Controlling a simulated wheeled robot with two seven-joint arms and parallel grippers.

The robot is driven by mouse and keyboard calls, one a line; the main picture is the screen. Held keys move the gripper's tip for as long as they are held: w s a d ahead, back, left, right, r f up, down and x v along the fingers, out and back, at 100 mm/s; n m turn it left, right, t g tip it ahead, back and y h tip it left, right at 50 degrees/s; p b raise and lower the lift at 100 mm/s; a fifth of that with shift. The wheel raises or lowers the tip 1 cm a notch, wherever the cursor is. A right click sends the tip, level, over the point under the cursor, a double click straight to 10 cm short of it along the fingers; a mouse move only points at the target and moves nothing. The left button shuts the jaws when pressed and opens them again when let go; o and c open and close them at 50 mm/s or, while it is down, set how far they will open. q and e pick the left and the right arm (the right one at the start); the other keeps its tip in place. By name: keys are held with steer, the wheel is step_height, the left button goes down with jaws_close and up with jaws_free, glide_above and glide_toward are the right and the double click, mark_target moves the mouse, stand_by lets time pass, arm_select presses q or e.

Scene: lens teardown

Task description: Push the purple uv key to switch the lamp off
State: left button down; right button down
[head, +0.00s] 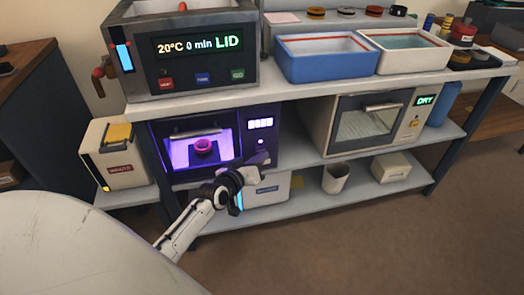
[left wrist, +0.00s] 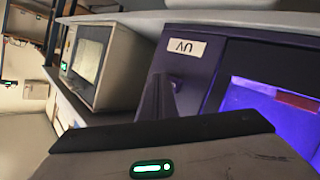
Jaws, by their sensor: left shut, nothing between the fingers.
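The dark UV box (head: 283,140) stands on the middle shelf, and its window glows purple. A small pink-rimmed round part (head: 203,147) sits inside in the light. A lit white display (head: 260,123) is at the upper right of its front. My left gripper (head: 262,160) is shut and empty, at the lower right of the box front. In the left wrist view my fingers (left wrist: 158,98) point at the box front near the white UV label (left wrist: 185,48). I cannot tell whether they touch it. My right gripper is out of view.
A cream drying oven (head: 322,125) marked DRY stands to the right on the same shelf. A heater box (head: 185,84) marked LID stands above, beside a blue tray (head: 325,68) and a white tray (head: 405,60). A white cup (head: 336,179) is on the bottom shelf.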

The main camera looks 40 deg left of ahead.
arm_select(q)
steer(key=shift+a, duration=0.1)
steer(key=shift+w+a, duration=0.25)
steer(key=shift+w, duration=0.05)
stand_by(0.5)
steer(key=shift+s+d+p, duration=0.3)
steer(key=shift+d+p, duration=0.05)
